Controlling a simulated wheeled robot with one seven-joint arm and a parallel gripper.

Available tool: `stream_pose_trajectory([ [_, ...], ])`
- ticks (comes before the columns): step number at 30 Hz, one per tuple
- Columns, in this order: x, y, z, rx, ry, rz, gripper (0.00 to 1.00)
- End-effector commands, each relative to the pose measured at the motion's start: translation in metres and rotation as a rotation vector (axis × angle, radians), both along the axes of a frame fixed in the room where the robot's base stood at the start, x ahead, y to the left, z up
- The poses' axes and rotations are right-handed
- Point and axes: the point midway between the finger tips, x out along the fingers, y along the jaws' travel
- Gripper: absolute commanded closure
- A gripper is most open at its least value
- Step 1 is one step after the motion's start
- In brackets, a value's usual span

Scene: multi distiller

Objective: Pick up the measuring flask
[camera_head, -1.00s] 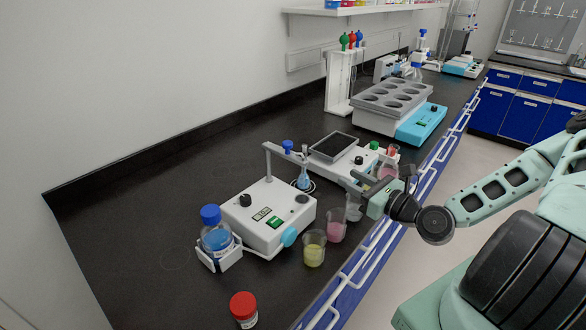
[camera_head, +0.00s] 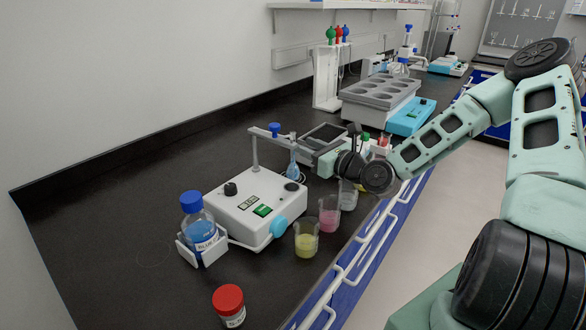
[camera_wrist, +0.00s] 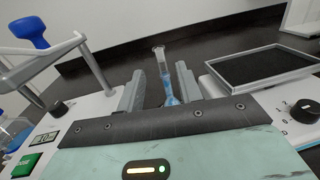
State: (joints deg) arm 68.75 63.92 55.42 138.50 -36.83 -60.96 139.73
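The measuring flask (camera_head: 293,168) is a small clear flask with a thin neck and blue liquid. It stands upright behind the white titration device, near its raised arm. It also shows in the wrist view (camera_wrist: 166,84), where its neck rises between my two fingers and its base is hidden by my gripper. My gripper (camera_head: 304,154) comes in from the right, low over the bench. In the wrist view my gripper (camera_wrist: 159,76) is open, with a finger on each side of the flask and gaps visible between them and the glass.
The white device (camera_head: 250,205) stands just in front, its arm with a blue knob (camera_head: 274,129) to the left. A dark-topped balance (camera_head: 325,137) lies close behind. Beakers with yellow (camera_head: 306,240) and pink (camera_head: 329,215) liquid line the bench edge. The left bench is mostly clear.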

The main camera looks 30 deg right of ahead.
Motion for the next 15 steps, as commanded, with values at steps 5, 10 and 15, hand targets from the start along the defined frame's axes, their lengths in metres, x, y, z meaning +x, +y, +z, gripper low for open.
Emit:
stream_pose_trajectory([
  [5,0.010,0.003,0.001,-0.001,0.000,0.001,0.65],
  [10,0.033,0.008,0.006,-0.002,-0.001,0.002,0.65],
  [15,0.053,0.012,0.005,-0.001,0.000,0.001,0.65],
])
